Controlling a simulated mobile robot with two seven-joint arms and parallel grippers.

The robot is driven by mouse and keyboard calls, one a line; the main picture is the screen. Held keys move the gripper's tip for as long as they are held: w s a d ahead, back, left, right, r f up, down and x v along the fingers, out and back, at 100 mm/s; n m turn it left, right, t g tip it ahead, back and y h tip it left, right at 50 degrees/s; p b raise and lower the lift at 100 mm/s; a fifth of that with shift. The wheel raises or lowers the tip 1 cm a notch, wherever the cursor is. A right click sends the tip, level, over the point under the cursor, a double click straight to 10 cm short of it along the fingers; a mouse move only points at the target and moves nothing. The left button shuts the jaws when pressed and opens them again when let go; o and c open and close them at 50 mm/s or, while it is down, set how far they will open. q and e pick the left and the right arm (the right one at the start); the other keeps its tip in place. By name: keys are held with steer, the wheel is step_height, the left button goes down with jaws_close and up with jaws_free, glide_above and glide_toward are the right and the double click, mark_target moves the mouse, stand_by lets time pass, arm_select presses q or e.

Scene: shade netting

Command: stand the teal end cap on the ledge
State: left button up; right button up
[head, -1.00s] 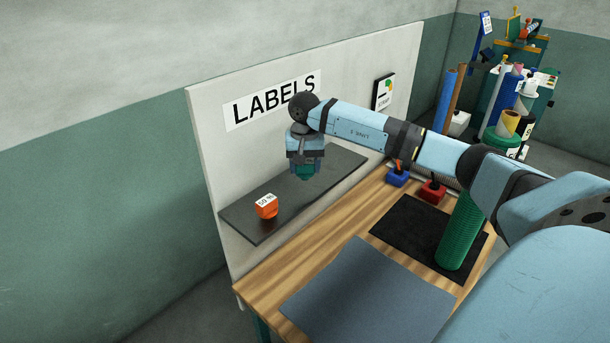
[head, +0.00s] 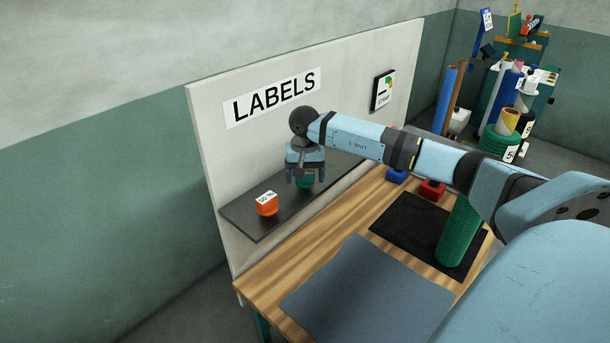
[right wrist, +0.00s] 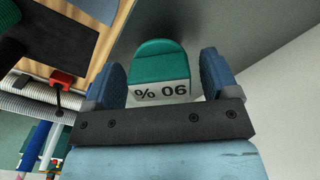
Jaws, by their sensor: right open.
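The teal end cap (head: 304,182) is on the dark ledge (head: 284,216), right of the orange cap, and looks upright. In the right wrist view the teal cap (right wrist: 160,62) lies between my finger pads, with a white label on one face. My right gripper (head: 306,174) is directly above and around the cap. Its fingers are spread, with a gap beside the cap in the right wrist view. The gripper hides the cap's upper part in the head view. My left gripper is not in view.
An orange cap (head: 266,205) with a white label stands on the ledge. The white LABELS board (head: 215,150) rises behind. Below are a blue-grey mat (head: 365,292), a black mat (head: 405,226) and a green mesh roll (head: 458,232). The ledge's near left end is bare.

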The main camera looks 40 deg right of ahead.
steer(key=shift+r, duration=0.1)
steer(key=shift+r, duration=0.25)
step_height(320, 180, up, 12)
steer(key=b, duration=0.2)
steer(key=shift+f, duration=0.2)
